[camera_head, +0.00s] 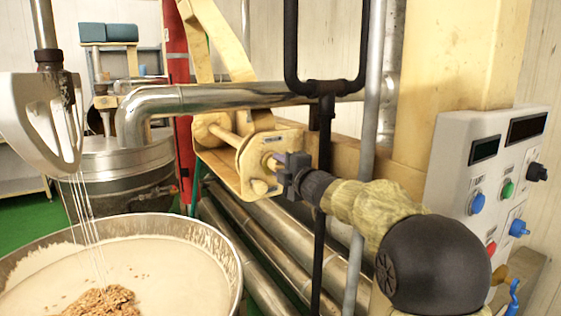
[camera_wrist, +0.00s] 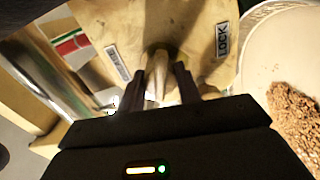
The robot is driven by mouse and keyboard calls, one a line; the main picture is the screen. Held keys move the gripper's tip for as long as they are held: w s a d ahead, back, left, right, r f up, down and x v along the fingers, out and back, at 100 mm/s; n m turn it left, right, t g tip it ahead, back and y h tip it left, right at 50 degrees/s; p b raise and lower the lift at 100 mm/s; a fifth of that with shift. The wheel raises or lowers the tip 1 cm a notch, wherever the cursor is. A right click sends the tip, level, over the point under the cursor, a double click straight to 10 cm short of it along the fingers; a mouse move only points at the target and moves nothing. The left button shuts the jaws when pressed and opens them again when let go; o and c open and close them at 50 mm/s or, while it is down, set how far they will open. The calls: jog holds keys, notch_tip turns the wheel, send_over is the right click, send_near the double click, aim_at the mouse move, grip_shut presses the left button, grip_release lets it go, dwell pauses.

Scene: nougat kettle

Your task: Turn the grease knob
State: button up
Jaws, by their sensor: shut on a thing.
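The grease knob (camera_wrist: 157,72) is a small pale metallic knob on a worn cream-yellow plate (camera_wrist: 195,22), seen in the wrist view. The plate has a label reading LOCK on the right and a second label, too blurred to read, on the left. My gripper (camera_wrist: 163,86) is shut on the knob, one dark finger on each side. In the head view, my gripper (camera_head: 283,164) reaches the right face of the yellow bracket (camera_head: 253,165); the fingers hide most of the knob there.
A large kettle (camera_head: 232,252) of pale nougat with nuts stands at the lower left, under a white whisk (camera_head: 30,105). A steel pipe (camera_head: 215,100) crosses behind the bracket. Dark and grey vertical pipes stand close to my arm. A control panel (camera_head: 478,190) with buttons is at right.

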jog(key=m, duration=0.1)
jog(key=m+p, duration=0.2)
jog(key=shift+r+m, duration=0.25)
jog(key=shift+m, duration=0.15)
jog(key=m+p, duration=0.2)
jog(key=m, duration=0.1)
jog(key=shift+m, duration=0.3)
jog(key=m+p, duration=0.2)
jog(key=m, duration=0.1)
jog(key=shift+m, duration=0.3)
jog(key=shift+m+p, duration=0.9)
jog(key=shift+m, duration=0.7)
jog(key=shift+f, duration=0.1)
jog(key=o, duration=1)
jog(key=shift+f, duration=0.1)
jog(key=shift+c, duration=0.2)
